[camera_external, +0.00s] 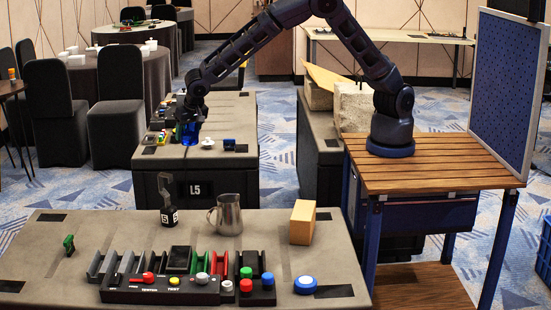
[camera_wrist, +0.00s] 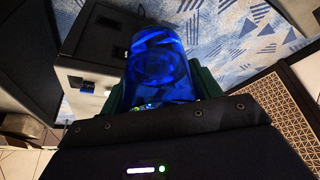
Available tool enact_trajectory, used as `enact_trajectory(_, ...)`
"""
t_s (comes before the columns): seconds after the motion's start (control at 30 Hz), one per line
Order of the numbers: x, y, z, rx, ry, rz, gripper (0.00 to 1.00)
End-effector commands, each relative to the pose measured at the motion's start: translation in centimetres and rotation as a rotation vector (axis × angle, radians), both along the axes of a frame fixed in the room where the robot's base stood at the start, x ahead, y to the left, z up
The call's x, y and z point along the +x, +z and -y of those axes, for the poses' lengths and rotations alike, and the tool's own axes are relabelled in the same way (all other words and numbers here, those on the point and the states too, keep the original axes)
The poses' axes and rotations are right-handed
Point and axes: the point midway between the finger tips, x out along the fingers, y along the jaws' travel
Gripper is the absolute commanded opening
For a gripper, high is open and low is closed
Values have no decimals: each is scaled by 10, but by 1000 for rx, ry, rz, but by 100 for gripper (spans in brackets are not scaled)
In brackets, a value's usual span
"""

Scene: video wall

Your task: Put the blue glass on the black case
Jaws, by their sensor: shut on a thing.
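The blue glass (camera_external: 188,134) is held by my gripper (camera_external: 187,121) at the left side of the black case marked L5 (camera_external: 166,188), which has a grey top. In the external view, the glass overlaps the top's surface; I cannot tell whether it touches it. In the wrist view the clear blue glass (camera_wrist: 157,62) fills the space between the green finger pads of my gripper (camera_wrist: 154,84), which is shut on it. The glass's lower part is hidden behind the gripper body there.
A small white lidded dish (camera_external: 208,143) and a small blue block (camera_external: 229,144) stand right of the glass on the case. Several coloured items (camera_external: 160,122) lie to its left and behind. The front bench holds a metal pitcher (camera_external: 228,214), a wooden block (camera_external: 302,222) and buttons.

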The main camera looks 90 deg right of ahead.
Motion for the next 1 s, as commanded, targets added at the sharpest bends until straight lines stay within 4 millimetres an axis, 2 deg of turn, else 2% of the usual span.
enact_trajectory(0.03,5,0,21,0,-25,0,33)
enact_trajectory(0.3,21,0,122,0,-137,-1,33)
enact_trajectory(0.5,25,1,200,1,-223,0,33)
enact_trajectory(0.77,18,0,301,1,-330,0,33)
enact_trajectory(1.0,0,0,393,2,-432,1,33)
